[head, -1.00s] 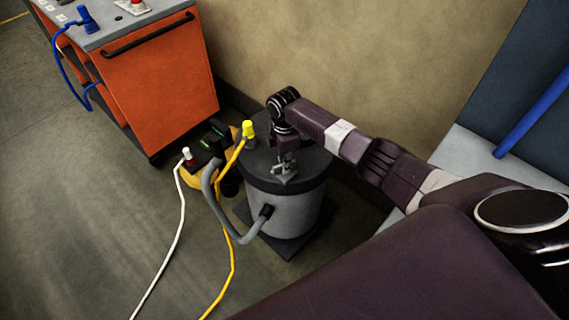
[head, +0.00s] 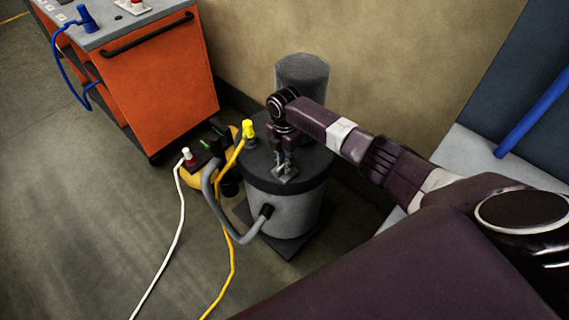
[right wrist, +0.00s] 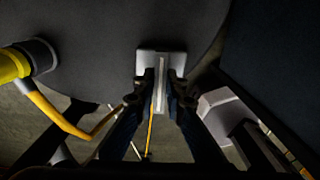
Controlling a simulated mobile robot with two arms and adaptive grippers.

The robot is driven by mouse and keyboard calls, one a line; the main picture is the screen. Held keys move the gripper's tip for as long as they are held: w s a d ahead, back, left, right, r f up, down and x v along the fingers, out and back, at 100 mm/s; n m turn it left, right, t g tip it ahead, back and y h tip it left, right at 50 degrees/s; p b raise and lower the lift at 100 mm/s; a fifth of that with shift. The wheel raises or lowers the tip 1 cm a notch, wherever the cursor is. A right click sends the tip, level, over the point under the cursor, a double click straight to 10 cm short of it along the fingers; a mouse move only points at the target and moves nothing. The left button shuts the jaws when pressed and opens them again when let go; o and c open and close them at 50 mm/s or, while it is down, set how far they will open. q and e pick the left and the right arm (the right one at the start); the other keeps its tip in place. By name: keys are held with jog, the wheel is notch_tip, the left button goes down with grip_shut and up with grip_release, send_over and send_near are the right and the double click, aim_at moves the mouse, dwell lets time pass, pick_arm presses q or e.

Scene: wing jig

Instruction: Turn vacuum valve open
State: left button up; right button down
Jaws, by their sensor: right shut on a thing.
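The vacuum valve (head: 287,176) is a small metal plate with an upright light handle, on the lid of a grey drum (head: 283,212). My right gripper (head: 283,160) points down at it from above. In the right wrist view, the fingers of my right gripper (right wrist: 161,86) are shut on the valve's pale, narrow handle (right wrist: 161,70), one on each side. The handle points along the wrist picture's vertical. The fingers hide part of the valve. My left gripper is not in view.
A yellow-topped hose fitting (head: 248,129) stands on the lid's left side. A grey cylinder (head: 302,78) stands upright behind my wrist. A grey hose (head: 215,205) joins the drum. An orange cabinet (head: 165,80) stands at the back left. White and yellow cables cross the floor.

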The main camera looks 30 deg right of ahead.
jog(key=c, duration=2)
grip_release()
notch_tip(320, 180, up, 12)
jog(key=shift+r, duration=0.1)
